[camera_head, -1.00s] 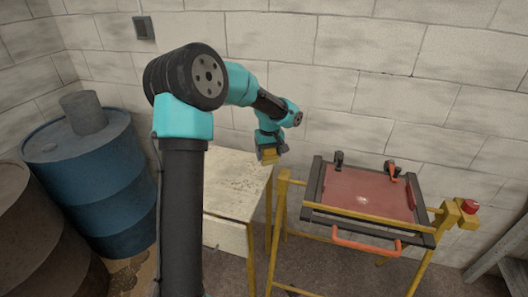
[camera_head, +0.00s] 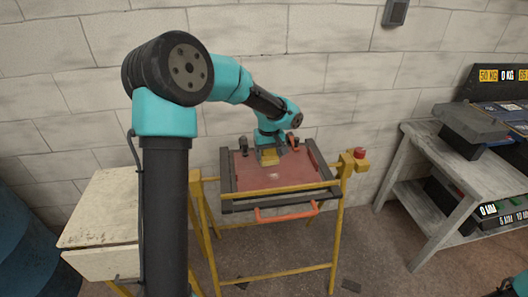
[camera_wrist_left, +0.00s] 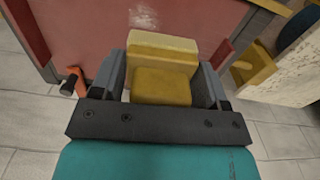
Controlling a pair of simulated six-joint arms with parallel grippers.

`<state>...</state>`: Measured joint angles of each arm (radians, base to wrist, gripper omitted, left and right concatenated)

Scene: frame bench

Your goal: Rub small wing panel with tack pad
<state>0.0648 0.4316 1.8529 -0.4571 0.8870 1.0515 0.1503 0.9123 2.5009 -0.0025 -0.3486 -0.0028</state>
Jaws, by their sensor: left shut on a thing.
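The small wing panel (camera_head: 262,178) is a dull red sheet in a dark frame on a yellow stand. It also fills the upper part of the left wrist view (camera_wrist_left: 85,30). My left gripper (camera_head: 268,150) is over the back middle of the panel, pointing down. It is shut on the yellow tack pad (camera_wrist_left: 162,86), which sits between its grey fingers. The pad is at or just above the panel's surface; I cannot tell whether they touch. My right gripper is out of view.
Black and orange clamps (camera_head: 293,143) stand at the panel's back edge. An orange handle (camera_head: 287,212) is at the front and a red button (camera_head: 360,153) at the right. A pale cabinet (camera_head: 103,215) stands left and a grey shelf (camera_head: 440,175) right.

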